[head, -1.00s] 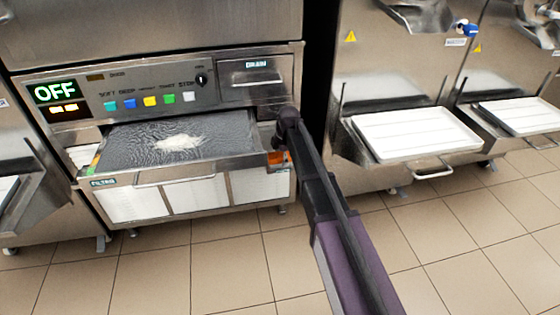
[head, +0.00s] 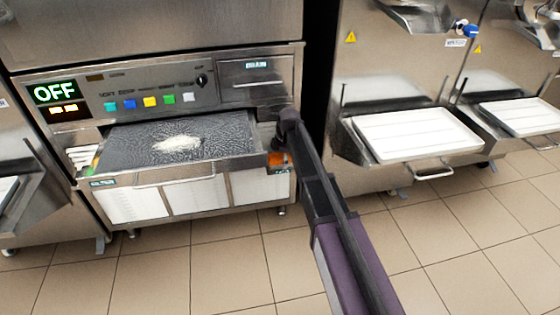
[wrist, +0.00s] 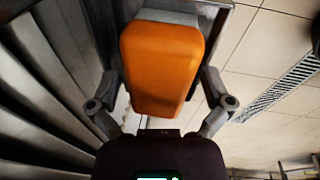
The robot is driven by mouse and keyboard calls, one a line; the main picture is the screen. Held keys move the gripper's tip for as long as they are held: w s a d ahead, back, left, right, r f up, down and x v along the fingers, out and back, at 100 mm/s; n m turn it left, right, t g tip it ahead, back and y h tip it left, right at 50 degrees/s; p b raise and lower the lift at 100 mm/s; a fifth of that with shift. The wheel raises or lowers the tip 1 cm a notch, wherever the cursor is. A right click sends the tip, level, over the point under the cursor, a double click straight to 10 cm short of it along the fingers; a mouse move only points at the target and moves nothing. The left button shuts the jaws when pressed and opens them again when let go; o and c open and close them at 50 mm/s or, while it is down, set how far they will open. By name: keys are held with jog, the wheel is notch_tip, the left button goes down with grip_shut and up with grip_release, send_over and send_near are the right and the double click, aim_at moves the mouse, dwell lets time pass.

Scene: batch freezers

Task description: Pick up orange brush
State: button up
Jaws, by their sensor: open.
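The orange brush (wrist: 162,65) fills the upper middle of the wrist view as a smooth orange block with rounded corners. In the head view, a bit of orange (head: 277,159) shows at the right end of the pulled-out filter drawer, partly hidden by my arm. My fingers cannot be made out in that view.
The filter drawer (head: 117,181) holds a dark mesh with a white heap (head: 177,143). A control panel (head: 150,90) with coloured buttons is above it. White trays (head: 415,132) jut out from the machines at right. Tiled floor (head: 225,265) in front is clear.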

aim_at(281, 156)
dwell(0.4)
jog(key=c, duration=1.1)
jog(key=shift+r, duration=0.15)
jog(key=shift+r+p, duration=0.15)
jog(key=shift+p, duration=0.2)
jog(key=shift+s+d+r+p, duration=0.1)
jog(key=shift+s+r+p, duration=0.15)
jog(key=shift+r+p, duration=0.3)
notch_tip(281, 156, up, 6)
jog(key=p, duration=0.6)
jog(key=shift+r, duration=0.2)
jog(key=s+d, duration=0.1)
jog(key=s, duration=0.5)
jog(key=s+d, duration=0.2)
jog(key=s, duration=0.4)
jog(key=s+d, duration=0.2)
jog(key=s, duration=0.4)
jog(key=shift+s+d+f, duration=0.2)
jog(key=shift+s+f, duration=0.15)
